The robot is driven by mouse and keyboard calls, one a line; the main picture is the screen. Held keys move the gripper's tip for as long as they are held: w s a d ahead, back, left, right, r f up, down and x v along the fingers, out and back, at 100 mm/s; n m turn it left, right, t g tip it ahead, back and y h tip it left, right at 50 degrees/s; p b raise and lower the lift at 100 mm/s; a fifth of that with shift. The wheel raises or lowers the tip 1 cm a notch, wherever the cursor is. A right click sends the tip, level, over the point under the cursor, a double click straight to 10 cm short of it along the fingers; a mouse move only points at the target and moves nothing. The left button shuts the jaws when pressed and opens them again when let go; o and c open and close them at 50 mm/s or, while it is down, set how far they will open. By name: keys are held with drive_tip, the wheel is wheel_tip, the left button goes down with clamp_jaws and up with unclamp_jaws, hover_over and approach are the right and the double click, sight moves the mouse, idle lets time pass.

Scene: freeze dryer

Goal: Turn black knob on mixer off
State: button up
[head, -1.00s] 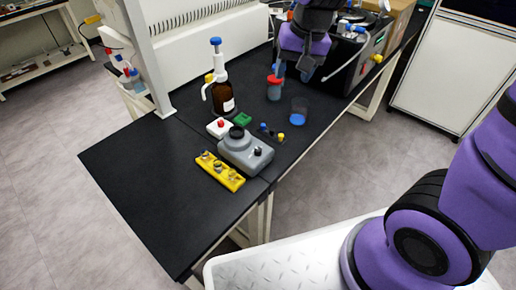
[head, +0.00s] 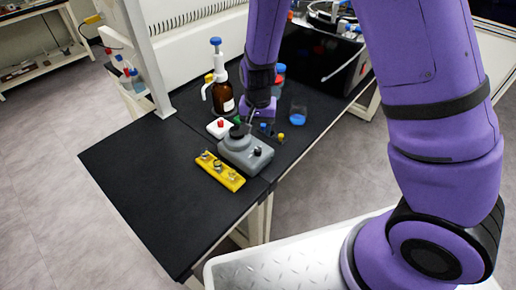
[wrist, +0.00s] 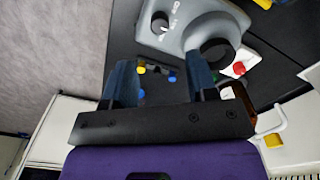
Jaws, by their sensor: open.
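The grey mixer (head: 238,155) sits on the black bench, with a dark round cup on top and a black knob (head: 257,151) on its right side. In the wrist view the mixer (wrist: 190,32) is at the top, and its black knob (wrist: 160,23) has a white pointer line and lettering beside it. My gripper (wrist: 161,76) is open and empty, its two fingers apart, with the knob beyond the fingertips and not between them. In the head view my gripper is just behind the mixer, above the bench, partly hidden by my arm.
A yellow rack (head: 220,171) lies in front of the mixer. A white box with a red button (head: 219,127) and a brown pump bottle (head: 223,98) stand behind left. A beaker with blue contents (head: 298,116) stands to the right. Small blue and yellow pieces lie near my fingers. The bench's front left is clear.

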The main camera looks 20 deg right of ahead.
sight(258, 149)
wheel_tip(258, 149, down, 10)
drive_tip(key=shift+r, duration=0.25)
idle(0.3)
drive_tip(key=c, duration=0.9)
